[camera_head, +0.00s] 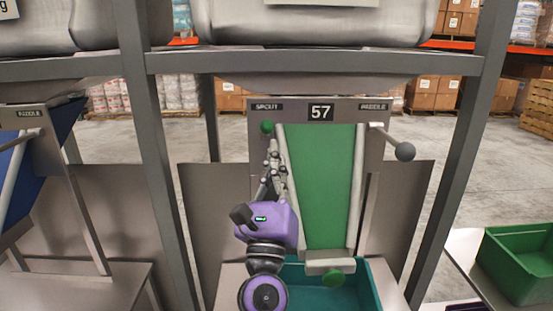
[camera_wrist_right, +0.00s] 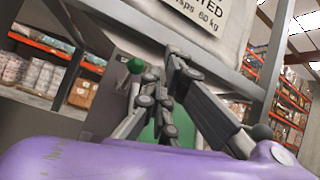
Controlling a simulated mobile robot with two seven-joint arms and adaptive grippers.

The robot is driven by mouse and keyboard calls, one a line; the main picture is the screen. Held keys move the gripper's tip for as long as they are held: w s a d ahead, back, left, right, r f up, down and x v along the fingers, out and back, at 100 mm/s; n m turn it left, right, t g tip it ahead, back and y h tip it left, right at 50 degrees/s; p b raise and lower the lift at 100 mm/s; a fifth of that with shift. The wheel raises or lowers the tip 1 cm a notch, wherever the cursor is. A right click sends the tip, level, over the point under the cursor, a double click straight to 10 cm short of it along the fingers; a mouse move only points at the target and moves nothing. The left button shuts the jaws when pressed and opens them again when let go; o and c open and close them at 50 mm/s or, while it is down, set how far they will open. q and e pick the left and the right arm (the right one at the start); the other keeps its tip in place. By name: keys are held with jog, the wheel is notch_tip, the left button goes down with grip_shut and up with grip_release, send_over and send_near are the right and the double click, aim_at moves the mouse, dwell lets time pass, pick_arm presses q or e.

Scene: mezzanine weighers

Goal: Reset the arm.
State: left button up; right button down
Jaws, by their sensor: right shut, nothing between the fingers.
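My right gripper (camera_head: 272,150) is in front of the left side of the weigher numbered 57, its fingers together, pointing up and empty. In the right wrist view its fingers (camera_wrist_right: 160,75) also show closed. A green knob (camera_head: 267,127) under the "SPOUT" label is just above and left of the fingertips; the same green knob (camera_wrist_right: 135,65) shows in the wrist view. I cannot tell whether the fingers touch it. A grey ball-ended lever (camera_head: 404,151) stands out under the "PADDLE" label on the right. The green chute (camera_head: 325,185) runs down between pale rails. My left gripper is not in view.
A teal bin (camera_head: 364,290) sits under the chute, partly hidden by my arm. Grey frame posts (camera_head: 465,150) stand either side. A green crate (camera_head: 520,262) is on the right shelf.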

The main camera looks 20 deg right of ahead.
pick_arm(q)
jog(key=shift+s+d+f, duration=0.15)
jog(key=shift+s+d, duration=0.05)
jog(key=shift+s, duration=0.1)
